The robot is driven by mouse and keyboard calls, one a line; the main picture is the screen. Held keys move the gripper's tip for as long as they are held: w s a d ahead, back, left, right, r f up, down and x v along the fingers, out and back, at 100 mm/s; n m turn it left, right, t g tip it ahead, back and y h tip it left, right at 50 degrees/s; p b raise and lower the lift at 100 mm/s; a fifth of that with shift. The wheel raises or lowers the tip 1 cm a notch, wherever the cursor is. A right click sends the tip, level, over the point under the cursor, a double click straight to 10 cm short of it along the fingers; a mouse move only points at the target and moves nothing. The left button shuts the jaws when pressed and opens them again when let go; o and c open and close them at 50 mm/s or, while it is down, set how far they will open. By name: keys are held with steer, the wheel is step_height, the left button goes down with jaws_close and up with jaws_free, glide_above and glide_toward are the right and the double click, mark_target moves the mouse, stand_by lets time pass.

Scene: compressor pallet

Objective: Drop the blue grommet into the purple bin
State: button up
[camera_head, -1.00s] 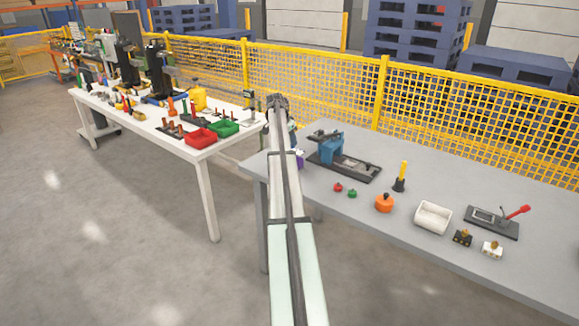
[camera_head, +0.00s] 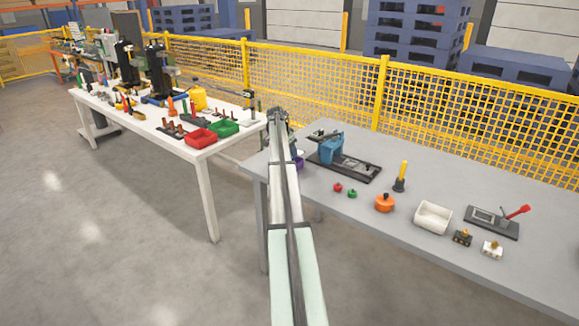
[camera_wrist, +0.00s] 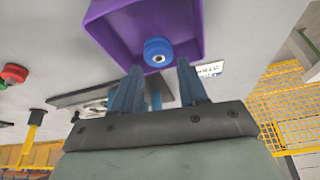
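The purple bin (camera_wrist: 112,32) fills the top of the wrist view, its open inside facing my gripper. The blue grommet (camera_wrist: 158,51) shows within the bin's outline, just beyond my fingertips. It is apart from both fingers; I cannot tell whether it rests on the bin floor or is above it. My gripper (camera_wrist: 160,68) is open, with a clear gap between its two blue fingers. In the head view, only a sliver of the purple bin (camera_head: 299,163) shows beside my arm, which hides the gripper and grommet.
A blue machine (camera_head: 331,150) on a dark base stands right of my arm on the grey table (camera_head: 400,225). Red and green knobs, an orange pot (camera_head: 385,203) and a white container (camera_head: 433,217) lie farther right. A white table (camera_head: 150,130) is left.

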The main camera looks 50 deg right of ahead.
steer(key=o, duration=0.4)
steer(key=v, duration=1.3)
steer(key=shift+a+r, duration=0.2)
steer(key=shift+r, duration=0.2)
